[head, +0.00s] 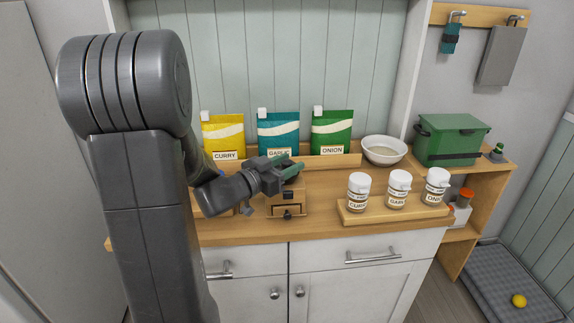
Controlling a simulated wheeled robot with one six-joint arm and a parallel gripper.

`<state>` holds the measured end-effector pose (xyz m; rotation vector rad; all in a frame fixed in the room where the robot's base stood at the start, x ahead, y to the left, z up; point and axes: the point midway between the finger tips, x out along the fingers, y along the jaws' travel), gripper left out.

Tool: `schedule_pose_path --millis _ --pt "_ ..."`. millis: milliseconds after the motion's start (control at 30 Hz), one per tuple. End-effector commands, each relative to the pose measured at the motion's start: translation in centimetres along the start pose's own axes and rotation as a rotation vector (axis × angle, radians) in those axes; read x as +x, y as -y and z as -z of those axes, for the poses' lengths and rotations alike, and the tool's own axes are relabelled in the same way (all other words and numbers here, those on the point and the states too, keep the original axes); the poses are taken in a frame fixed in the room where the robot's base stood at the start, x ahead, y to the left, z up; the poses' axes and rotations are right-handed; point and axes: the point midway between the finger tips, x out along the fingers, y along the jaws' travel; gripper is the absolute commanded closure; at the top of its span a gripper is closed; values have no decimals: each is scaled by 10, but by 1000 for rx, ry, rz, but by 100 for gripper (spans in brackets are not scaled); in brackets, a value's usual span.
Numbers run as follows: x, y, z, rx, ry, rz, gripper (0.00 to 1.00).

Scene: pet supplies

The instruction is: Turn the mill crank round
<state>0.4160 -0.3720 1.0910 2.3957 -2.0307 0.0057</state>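The mill is a small wooden box (286,197) with a drawer and a dark knob on its front. It stands on the wooden counter, left of the middle. My gripper (289,170) is over the top of the mill, with its greenish fingers reaching to the right. The crank is hidden behind or between the fingers, so I cannot tell whether the gripper touches it. The finger gap is too small to read clearly.
Curry (223,135), garlic (278,134) and onion (331,132) bags stand behind the mill. A white bowl (384,150) is to the right. Three labelled jars stand on a wooden tray (394,213) at the front right. A green box (449,138) sits on the side shelf.

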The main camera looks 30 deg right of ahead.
Motion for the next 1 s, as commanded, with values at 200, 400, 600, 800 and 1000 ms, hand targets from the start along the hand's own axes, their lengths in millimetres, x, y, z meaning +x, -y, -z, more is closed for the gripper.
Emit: schedule_pose_path --millis 200,400,600,800,1000 --pt "0 0 -1 -1 2 0 53" --pt "-7 0 -1 -1 2 2 53" --pt "-41 1 -2 0 2 6 53" --pt "-83 1 -2 1 2 6 53" --pt "-116 0 -1 -1 2 4 53"
